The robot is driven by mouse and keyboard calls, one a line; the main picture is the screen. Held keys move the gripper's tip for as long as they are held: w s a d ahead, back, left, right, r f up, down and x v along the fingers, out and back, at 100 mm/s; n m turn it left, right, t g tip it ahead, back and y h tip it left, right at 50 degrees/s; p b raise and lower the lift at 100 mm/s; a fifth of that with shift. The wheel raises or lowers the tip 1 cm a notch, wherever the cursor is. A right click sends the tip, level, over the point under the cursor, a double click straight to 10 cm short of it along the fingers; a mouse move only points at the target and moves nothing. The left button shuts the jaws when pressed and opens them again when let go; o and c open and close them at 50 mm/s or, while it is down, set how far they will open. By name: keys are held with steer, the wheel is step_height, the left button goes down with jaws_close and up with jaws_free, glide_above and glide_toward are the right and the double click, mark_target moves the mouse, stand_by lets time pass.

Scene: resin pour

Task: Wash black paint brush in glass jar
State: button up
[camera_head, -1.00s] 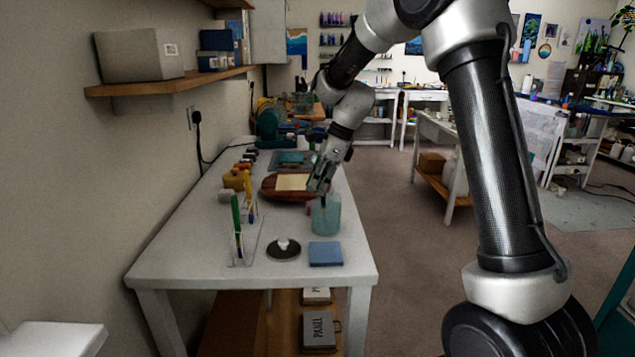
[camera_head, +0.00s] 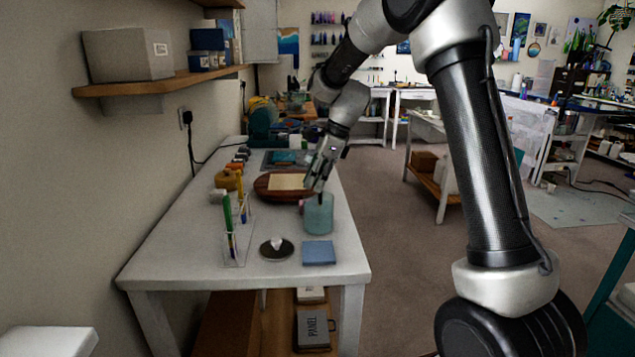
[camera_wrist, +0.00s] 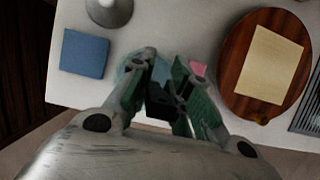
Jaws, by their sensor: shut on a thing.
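The glass jar (camera_head: 318,216), pale teal, stands on the white table near its right edge. My gripper (camera_head: 317,186) is just above the jar's mouth, pointing down. It is shut on the black paint brush, whose dark body (camera_wrist: 160,101) shows between the green-padded fingers in the wrist view. The brush's lower part seems to reach down into the jar, but how deep I cannot tell. In the wrist view the jar (camera_wrist: 128,70) is partly hidden behind the fingers.
A blue square pad (camera_head: 319,253) and a dark round dish (camera_head: 267,251) with a white thing on it lie in front. A clear holder (camera_head: 236,256) with several brushes stands left. A round wooden board (camera_head: 264,187) with yellowish paper (camera_head: 287,182) lies behind. A pink thing (camera_wrist: 198,68) is near the jar.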

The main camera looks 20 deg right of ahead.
steer(key=shift+w+a, duration=0.1)
steer(key=shift+w, duration=0.05)
steer(key=shift+s+a, duration=0.25)
steer(key=shift+s, duration=0.45)
steer(key=shift+s+a, duration=0.2)
steer(key=shift+s, duration=0.45)
step_height(320, 180, up, 9)
steer(key=w, duration=0.1)
steer(key=shift+d+f, duration=0.2)
steer(key=shift+d, duration=0.1)
steer(key=shift+w, duration=0.1)
stand_by(0.7)
steer(key=shift+r, duration=3)
